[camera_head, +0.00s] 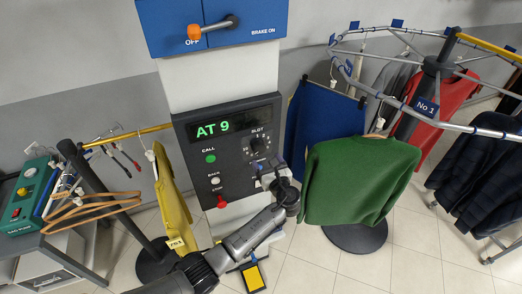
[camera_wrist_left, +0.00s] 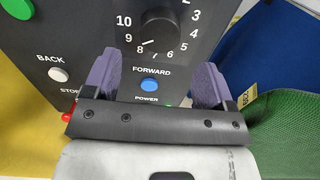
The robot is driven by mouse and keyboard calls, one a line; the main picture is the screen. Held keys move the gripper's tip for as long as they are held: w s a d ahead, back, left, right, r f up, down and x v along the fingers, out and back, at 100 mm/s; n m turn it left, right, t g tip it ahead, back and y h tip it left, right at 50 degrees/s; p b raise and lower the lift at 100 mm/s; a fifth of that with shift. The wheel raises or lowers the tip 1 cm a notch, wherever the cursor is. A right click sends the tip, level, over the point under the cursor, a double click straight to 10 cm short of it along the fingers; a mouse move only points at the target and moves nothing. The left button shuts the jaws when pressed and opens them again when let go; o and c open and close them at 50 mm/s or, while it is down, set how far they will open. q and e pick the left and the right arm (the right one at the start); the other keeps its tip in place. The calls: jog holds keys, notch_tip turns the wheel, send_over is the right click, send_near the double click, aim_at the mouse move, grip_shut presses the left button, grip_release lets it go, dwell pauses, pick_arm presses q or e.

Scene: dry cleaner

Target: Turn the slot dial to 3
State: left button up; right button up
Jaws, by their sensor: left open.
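The slot dial (camera_head: 258,143) is a round black knob on the dark control panel (camera_head: 225,162). In the wrist view the dial (camera_wrist_left: 160,24) is ringed by numbers, and its white mark points down-left, around 8 and 9. The green display (camera_head: 213,129) reads "AT 9". My left gripper (camera_head: 268,178) is open and empty, just below the dial in the head view. In the wrist view its two purple fingers (camera_wrist_left: 156,78) stand apart on either side of the blue FORWARD button (camera_wrist_left: 149,85), below the dial. The dial is not between the fingers. My right gripper is not in view.
The panel also carries a green CALL button (camera_head: 210,158), a white BACK button (camera_head: 215,181) and a red knob (camera_head: 221,202). A green sweater (camera_head: 360,180) hangs close on the right, a yellow garment (camera_head: 171,203) on the left. An orange-tipped brake lever (camera_head: 195,32) is above.

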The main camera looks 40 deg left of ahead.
aim_at(260, 151)
pick_arm(q)
jog(key=x, duration=0.4)
jog(key=shift+w+a+p, duration=0.2)
jog(key=shift+a+p, duration=0.1)
jog(key=shift+w+a, duration=0.3)
jog(key=shift+a, duration=0.2)
jog(key=shift+c, duration=0.3)
jog(key=c, duration=0.8)
jog(key=shift+c, duration=0.2)
jog(key=shift+f, duration=0.1)
